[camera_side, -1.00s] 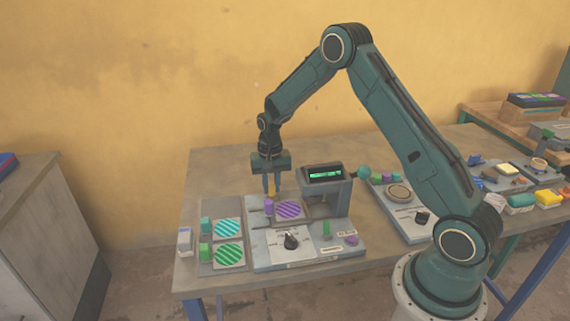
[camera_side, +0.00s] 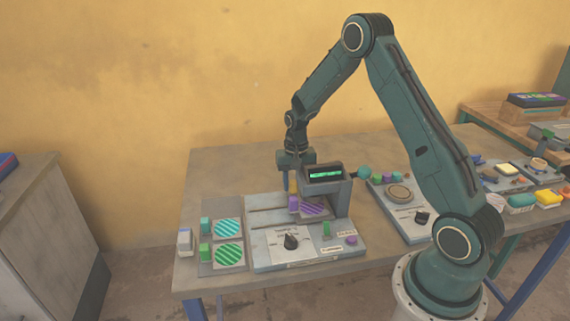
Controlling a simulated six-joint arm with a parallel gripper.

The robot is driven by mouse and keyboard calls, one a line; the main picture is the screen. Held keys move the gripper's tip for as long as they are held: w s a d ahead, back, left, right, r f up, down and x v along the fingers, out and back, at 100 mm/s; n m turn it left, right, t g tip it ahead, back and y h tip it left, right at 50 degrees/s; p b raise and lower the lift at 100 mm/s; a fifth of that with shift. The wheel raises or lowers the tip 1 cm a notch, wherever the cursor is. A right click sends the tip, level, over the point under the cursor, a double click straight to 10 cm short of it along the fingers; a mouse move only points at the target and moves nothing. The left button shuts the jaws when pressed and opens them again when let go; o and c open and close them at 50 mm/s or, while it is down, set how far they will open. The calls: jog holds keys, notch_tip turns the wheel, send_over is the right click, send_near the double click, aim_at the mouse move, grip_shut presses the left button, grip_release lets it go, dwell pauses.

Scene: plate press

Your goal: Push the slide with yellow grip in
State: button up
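The slide carries a purple striped plate (camera_side: 314,206) with a purple block (camera_side: 293,203) at its left edge. It sits at the right end of its rails, partly beneath the press head (camera_side: 323,174). The yellow grip (camera_side: 292,186) stands at the slide's left rear, just behind the purple block. My gripper (camera_side: 294,178) points down at the yellow grip from behind the press. Its fingers are small and partly hidden by the press head, so I cannot tell whether they are shut on the grip or only against it.
The grey press base (camera_side: 270,260) has a black knob (camera_side: 291,242), a green block (camera_side: 327,230) and a purple button (camera_side: 351,240). Two green striped plates (camera_side: 227,228) (camera_side: 229,254) lie at left beside teal and green blocks. Another device (camera_side: 410,222) stands to the right.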

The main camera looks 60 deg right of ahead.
notch_tip(320, 180, up, 14)
dwell(0.9)
jog(key=s+a+r+n+t, duration=0.3)
jog(key=s+a+r+n, duration=0.1)
jog(key=s+a+r, duration=0.7)
jog(key=s+a+r+n+t, duration=0.1)
jog(key=s+a+n, duration=0.1)
jog(key=s, duration=0.5)
jog(key=s+a+r+n+t, duration=0.1)
jog(key=s+a+n, duration=0.2)
jog(key=s+a, duration=0.2)
jog(key=s, duration=0.3)
jog(key=shift+a+t, duration=0.25)
jog(key=shift+t, duration=0.05)
